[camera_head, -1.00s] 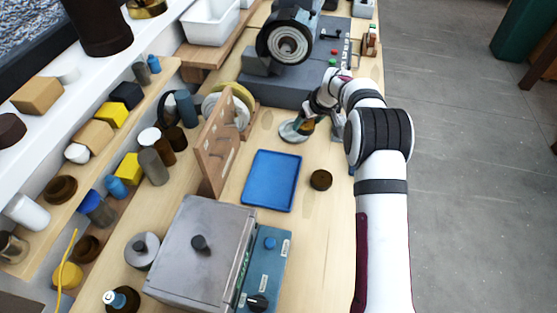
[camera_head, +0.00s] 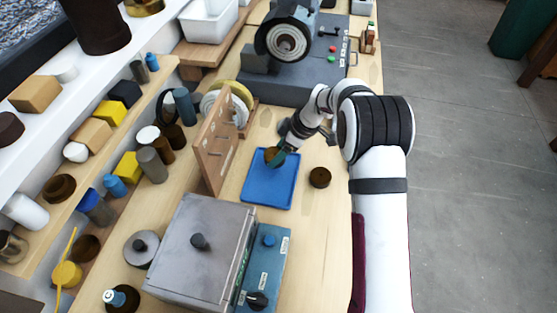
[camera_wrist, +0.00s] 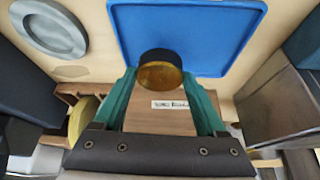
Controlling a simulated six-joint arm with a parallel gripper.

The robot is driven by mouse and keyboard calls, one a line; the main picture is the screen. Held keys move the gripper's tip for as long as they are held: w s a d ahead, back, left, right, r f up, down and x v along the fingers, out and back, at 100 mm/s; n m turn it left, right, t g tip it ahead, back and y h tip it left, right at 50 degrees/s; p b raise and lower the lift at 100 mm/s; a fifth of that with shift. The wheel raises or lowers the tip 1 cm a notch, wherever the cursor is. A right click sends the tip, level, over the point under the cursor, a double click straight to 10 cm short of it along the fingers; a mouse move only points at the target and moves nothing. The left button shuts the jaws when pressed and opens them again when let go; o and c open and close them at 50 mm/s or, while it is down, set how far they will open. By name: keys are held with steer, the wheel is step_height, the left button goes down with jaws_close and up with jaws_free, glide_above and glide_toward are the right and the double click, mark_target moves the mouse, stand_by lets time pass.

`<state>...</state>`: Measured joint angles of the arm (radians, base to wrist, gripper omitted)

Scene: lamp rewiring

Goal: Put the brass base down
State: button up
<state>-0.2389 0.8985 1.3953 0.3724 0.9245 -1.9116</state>
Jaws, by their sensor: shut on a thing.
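The brass base (camera_wrist: 160,72) is a short round piece with a dark side and an amber-gold face. My gripper (camera_wrist: 160,82) has green fingers and is shut on it, one finger on each side. In the head view the gripper (camera_head: 276,157) and the brass base (camera_head: 271,154) are over the far part of the blue tray (camera_head: 267,192). The blue tray also fills the top of the wrist view (camera_wrist: 215,35). I cannot tell whether the base touches the tray. The visible tray floor is otherwise empty.
A dark round piece (camera_head: 320,177) stands on the bench right of the tray. An upright wooden board (camera_head: 214,150) stands close on the left, and a grey metal box (camera_head: 200,245) is nearer. A grey disc (camera_wrist: 48,27) lies beside the tray.

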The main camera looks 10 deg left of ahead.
steer(key=shift+f, duration=1.95)
steer(key=shift+f, duration=0.1)
steer(key=o, duration=1.3)
